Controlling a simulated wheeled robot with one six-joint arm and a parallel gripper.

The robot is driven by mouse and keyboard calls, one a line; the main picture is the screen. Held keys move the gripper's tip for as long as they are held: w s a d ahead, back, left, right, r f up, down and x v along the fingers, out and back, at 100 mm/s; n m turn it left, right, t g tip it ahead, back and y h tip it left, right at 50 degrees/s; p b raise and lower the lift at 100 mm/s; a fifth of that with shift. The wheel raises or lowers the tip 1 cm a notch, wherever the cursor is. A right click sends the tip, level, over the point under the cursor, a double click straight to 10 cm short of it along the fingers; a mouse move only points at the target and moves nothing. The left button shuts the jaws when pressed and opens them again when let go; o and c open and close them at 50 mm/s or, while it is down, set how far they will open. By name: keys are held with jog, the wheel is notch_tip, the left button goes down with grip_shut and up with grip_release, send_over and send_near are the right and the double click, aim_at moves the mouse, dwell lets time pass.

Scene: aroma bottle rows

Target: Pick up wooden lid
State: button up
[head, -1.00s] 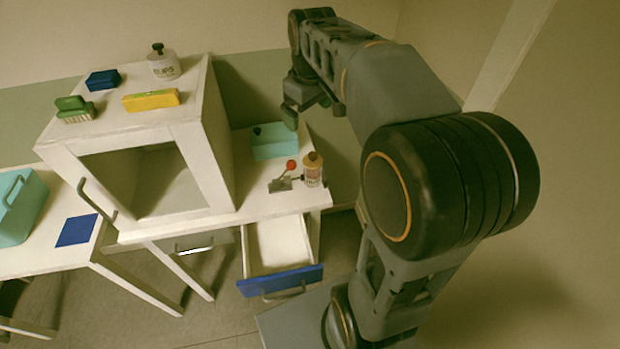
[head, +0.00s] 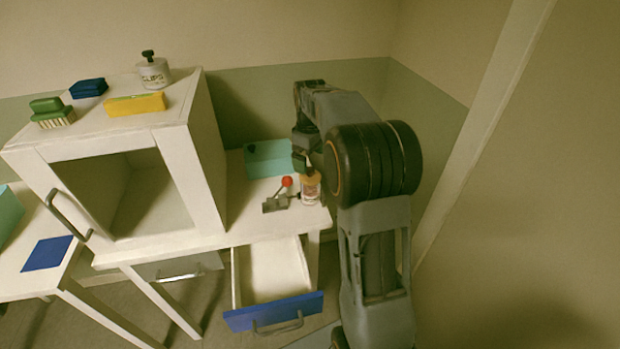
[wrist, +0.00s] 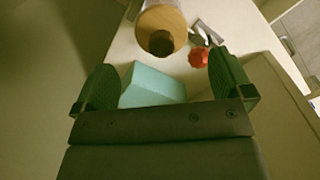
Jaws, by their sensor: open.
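The wooden lid (head: 309,176) tops a small labelled bottle (head: 310,192) standing on the right part of the white table. In the wrist view the round wooden lid (wrist: 158,22), with a dark knob (wrist: 160,43), shows at the top centre. My gripper (head: 303,162) is close above and behind the bottle in the head view, partly hiding the lid. In the wrist view my gripper (wrist: 165,78) is open, with its two green-dark fingers apart and nothing held between them. The lid lies beyond the fingertips, apart from them.
A red-knobbed metal lever piece (head: 276,203) stands just left of the bottle. A teal box (head: 270,160) sits behind it. A white open-front cabinet (head: 205,150) rises to the left. An open blue-fronted drawer (head: 273,312) juts out below.

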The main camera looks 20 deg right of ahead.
aim_at(310, 169)
jog(key=shift+s+a+f, duration=0.1)
jog(key=shift+f, duration=2.7)
jog(key=c, duration=1)
jog(key=shift+r, duration=0.1)
